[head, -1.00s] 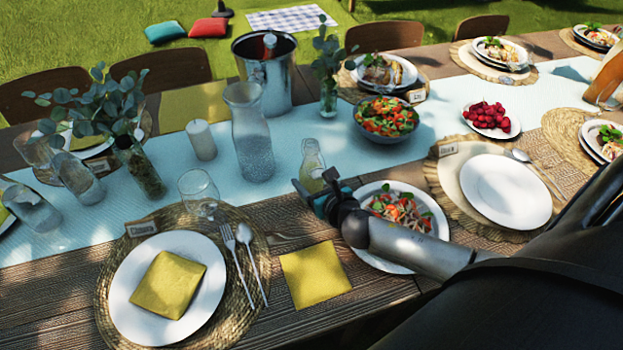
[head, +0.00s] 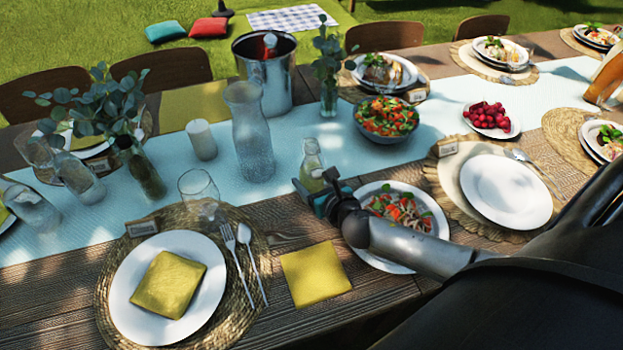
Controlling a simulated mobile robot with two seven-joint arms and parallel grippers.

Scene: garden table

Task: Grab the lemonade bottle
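The lemonade bottle (head: 312,160) is a small clear glass bottle with a pale yellow-green tint. It stands upright near the front edge of the light blue runner in the middle of the table. My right gripper (head: 315,183) is low at the near side of the bottle, its arm coming in from the right. Its fingers are apart, one toward each side of the bottle's lower part. The gripper hides the bottle's base, and I cannot tell whether the fingers touch the glass. My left gripper is out of view.
A glass carafe (head: 250,135) stands left of the bottle, with a wine glass (head: 200,190) nearer. A salad bowl (head: 387,118) is behind right. A pasta plate (head: 385,262) lies under my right forearm. A yellow napkin (head: 315,274) lies in front.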

